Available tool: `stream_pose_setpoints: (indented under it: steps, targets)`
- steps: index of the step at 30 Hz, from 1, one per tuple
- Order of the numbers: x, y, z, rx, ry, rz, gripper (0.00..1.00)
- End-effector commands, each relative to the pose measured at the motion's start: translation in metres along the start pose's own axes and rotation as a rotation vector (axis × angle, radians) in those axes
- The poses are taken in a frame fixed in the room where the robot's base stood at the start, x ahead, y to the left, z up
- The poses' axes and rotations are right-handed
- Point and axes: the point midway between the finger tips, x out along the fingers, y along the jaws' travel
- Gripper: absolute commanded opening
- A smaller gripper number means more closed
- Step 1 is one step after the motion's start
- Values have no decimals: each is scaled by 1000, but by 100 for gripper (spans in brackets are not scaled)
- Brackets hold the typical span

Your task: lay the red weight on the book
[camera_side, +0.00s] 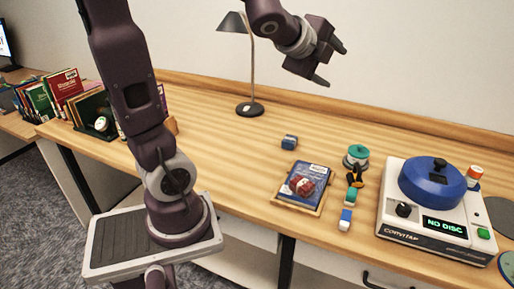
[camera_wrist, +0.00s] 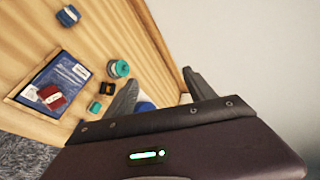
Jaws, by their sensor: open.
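The red weight (camera_side: 301,185) lies on the blue book (camera_side: 316,173), which sits in a shallow wooden tray on the desk. In the wrist view the red weight (camera_wrist: 51,97) also rests on the blue book (camera_wrist: 67,76). My gripper (camera_side: 333,66) is open and empty, raised high above the desk and well clear of the book and weight. Its two fingers (camera_wrist: 162,90) show in the wrist view with nothing held between them.
A blue block (camera_side: 289,142) sits behind the book. A teal spool (camera_side: 357,156) and small blocks (camera_side: 345,219) stand to its right. A white machine with a blue lid (camera_side: 432,183) reads "NO DISC". A lamp (camera_side: 250,108) stands at the back. The middle left desk is clear.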

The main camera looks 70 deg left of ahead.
Motion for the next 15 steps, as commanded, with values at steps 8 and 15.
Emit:
stream_pose_setpoints:
  steps: [8, 15]
  targets:
    - [-179, 174, -54, -1179, -135, 550, 63]
    - [-201, 197, -62, -1287, -173, 646, 63]
